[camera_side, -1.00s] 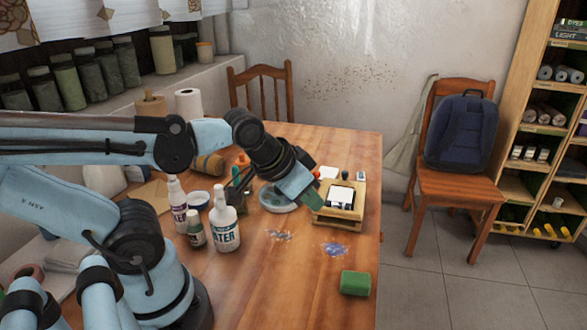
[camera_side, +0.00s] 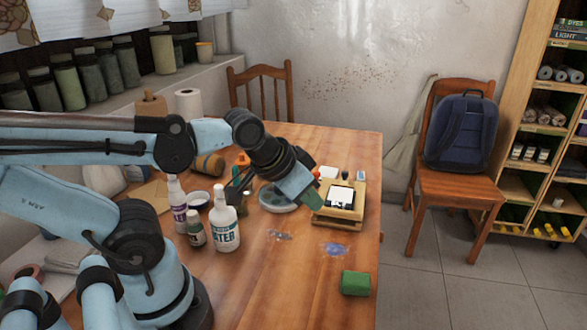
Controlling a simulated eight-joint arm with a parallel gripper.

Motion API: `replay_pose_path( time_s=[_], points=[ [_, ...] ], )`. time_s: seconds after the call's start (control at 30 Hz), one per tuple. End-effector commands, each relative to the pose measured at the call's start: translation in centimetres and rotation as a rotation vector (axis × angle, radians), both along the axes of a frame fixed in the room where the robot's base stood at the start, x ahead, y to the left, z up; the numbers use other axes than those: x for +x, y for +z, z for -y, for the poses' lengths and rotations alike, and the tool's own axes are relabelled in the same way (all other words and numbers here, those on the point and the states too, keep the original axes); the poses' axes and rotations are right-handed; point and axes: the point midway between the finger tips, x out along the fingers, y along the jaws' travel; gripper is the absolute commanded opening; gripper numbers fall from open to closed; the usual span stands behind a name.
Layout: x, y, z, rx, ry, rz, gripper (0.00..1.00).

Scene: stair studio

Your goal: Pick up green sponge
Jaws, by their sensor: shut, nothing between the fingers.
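The green sponge (camera_side: 355,283) is a small block lying on the wooden table (camera_side: 300,290) near its right front edge. My gripper (camera_side: 312,202) is above the table, beside the left side of a small wooden box. It is pointed down and to the right, and shut with nothing held. The sponge is apart from my gripper, nearer the camera and a little to the right. Nothing covers the sponge.
The wooden box (camera_side: 350,214) holds white and dark items. White bottles (camera_side: 223,222) and a small dark-labelled bottle (camera_side: 195,234) stand left of my gripper. A round dish (camera_side: 276,203) lies behind it. Paint smudges (camera_side: 334,249) mark the otherwise clear table between box and sponge.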

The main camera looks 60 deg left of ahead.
Motion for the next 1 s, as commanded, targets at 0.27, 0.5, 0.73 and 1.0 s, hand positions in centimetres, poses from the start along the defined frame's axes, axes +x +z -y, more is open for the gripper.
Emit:
replay_pose_path(
  time_s=[0.27, 0.5, 0.73, 1.0],
  points=[
    [0.0, 0.0, 0.0, 0.0, 0.0, 0.0, 0.24],
    [0.0, 0.0, 0.0, 0.0, 0.0, 0.0, 0.61],
    [0.0, 0.0, 0.0, 0.0, 0.0, 0.0, 0.72],
    [0.38, 0.16, 0.7, 0.021, -0.053, -0.051, 0.72]
  ],
)
